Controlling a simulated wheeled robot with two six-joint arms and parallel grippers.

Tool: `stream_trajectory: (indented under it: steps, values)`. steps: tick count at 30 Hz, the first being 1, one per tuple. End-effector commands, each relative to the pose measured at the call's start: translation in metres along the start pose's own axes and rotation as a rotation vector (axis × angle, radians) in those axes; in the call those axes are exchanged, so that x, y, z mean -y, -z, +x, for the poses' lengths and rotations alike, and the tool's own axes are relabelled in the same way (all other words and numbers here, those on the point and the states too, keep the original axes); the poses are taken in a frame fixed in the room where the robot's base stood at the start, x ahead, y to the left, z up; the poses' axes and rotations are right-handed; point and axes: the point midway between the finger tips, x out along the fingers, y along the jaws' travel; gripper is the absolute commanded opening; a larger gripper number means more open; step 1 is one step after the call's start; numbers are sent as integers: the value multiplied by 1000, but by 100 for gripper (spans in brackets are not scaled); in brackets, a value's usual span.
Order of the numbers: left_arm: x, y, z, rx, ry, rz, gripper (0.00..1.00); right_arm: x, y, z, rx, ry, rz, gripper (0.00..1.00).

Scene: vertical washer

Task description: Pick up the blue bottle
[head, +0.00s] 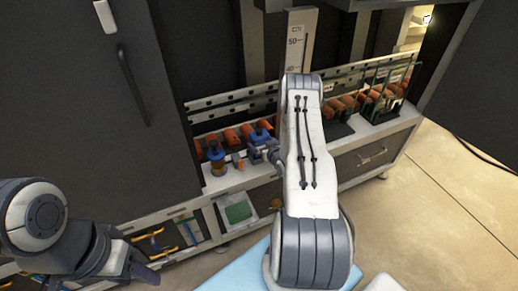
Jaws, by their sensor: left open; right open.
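A blue bottle-like object (258,137) stands on the white shelf among orange-brown items, just left of my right arm. A second item with a blue top and an amber lower part (216,158) stands further left on the same shelf. I cannot tell for certain which is the blue bottle. My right gripper (271,151) is open beside the first blue object, partly hidden by my arm; whether it touches that object cannot be told. My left gripper (143,267) is open and empty at the lower left, in front of the lower shelves.
A dark cabinet door (85,110) closes off the left side. Clear glass panels (365,85) stand on the shelf at right, above a grey drawer (362,158). Lower compartments hold a green item (238,211) and yellow-handled tools (150,243).

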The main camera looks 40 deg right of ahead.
Motion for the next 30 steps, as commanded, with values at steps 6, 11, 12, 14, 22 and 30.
stream_trajectory:
  steps: [6, 11, 12, 14, 22, 30]
  values:
    - [1, -1, 17, 0, 0, 0, 52, 0, -1, 25, -2, 0, -1, 100]
    - [1, -1, 15, 0, 0, 0, 52, 0, 0, 25, 0, -1, 1, 100]
    - [1, -1, 15, 0, 0, 0, 52, 0, 0, 25, 0, -1, 1, 100]
    - [1, -1, 15, 0, 0, 0, 52, 0, 0, 25, 0, -1, 1, 88]
    - [1, -1, 15, 0, 0, 0, 52, -1, 2, 25, -4, -1, -1, 0]
    - [1, -1, 15, 0, 0, 0, 52, -1, 3, 24, -4, -1, -1, 0]
